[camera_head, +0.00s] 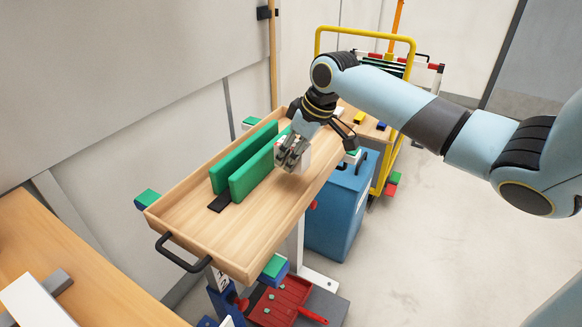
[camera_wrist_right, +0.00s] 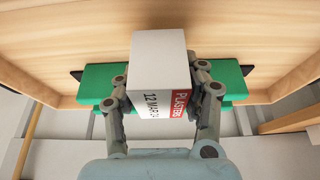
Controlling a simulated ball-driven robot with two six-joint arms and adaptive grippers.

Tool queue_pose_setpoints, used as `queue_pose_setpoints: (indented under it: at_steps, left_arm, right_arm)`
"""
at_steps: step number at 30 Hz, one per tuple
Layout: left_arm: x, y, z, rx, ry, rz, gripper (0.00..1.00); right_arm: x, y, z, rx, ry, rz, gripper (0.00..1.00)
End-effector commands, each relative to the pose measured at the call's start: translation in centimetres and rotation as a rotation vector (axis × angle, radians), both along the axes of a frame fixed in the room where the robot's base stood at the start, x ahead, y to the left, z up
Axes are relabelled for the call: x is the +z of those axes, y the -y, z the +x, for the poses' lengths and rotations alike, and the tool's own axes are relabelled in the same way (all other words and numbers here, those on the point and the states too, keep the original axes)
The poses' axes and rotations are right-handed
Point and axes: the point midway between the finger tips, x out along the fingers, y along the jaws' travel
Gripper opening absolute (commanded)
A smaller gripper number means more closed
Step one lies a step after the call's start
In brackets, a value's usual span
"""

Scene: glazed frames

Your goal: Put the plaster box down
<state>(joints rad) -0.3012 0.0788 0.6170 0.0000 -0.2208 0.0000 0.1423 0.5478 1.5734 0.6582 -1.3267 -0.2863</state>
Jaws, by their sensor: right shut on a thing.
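The plaster box (camera_wrist_right: 158,68) is white with a red label reading "PLASTERS" and fills the middle of the right wrist view. My right gripper (camera_wrist_right: 162,98) is shut on it, with one finger on each side. In the head view the right gripper (camera_head: 292,150) is over the wooden tray of the trolley (camera_head: 265,222), beside the green panels, and the plaster box (camera_head: 305,158) shows partly behind the fingers. I cannot tell whether the box touches the tray. My left gripper is not in view.
Two upright green panels (camera_head: 240,160) stand in the tray, left of the gripper. The tray's near part is bare, with a black handle (camera_head: 183,252) at its end. A blue bin (camera_head: 338,212) and a yellow-railed cart (camera_head: 412,95) stand to the right. A wooden bench (camera_head: 75,265) is at the left.

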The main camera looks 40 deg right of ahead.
Motion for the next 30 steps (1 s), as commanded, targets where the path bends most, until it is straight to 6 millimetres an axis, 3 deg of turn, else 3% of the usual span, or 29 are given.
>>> queue_pose_setpoints:
  at_steps: [4, 11, 21, 22, 27, 30]
  left_arm:
    - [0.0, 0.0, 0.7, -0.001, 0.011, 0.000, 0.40]
    - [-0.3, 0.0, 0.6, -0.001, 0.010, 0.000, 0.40]
    - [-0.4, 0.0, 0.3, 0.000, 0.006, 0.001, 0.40]
    - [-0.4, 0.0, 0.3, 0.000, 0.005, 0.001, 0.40]
    - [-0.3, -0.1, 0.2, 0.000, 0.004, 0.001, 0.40]
    - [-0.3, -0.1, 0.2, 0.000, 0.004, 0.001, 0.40]
  right_arm:
    - [-0.9, -0.1, 0.3, -0.001, -0.001, 0.001, 0.15]
    - [-4.1, -0.1, 0.3, 0.000, -0.001, 0.001, 0.15]
    - [-4.5, -0.1, 0.3, 0.001, -0.001, -0.001, 0.15]
    - [-4.5, -0.1, 0.3, 0.001, -0.001, -0.001, 0.43]
    - [-4.4, -0.1, 0.2, 0.001, -0.001, -0.001, 0.65]
    - [-4.4, -0.1, 0.2, 0.001, -0.001, -0.001, 0.65]
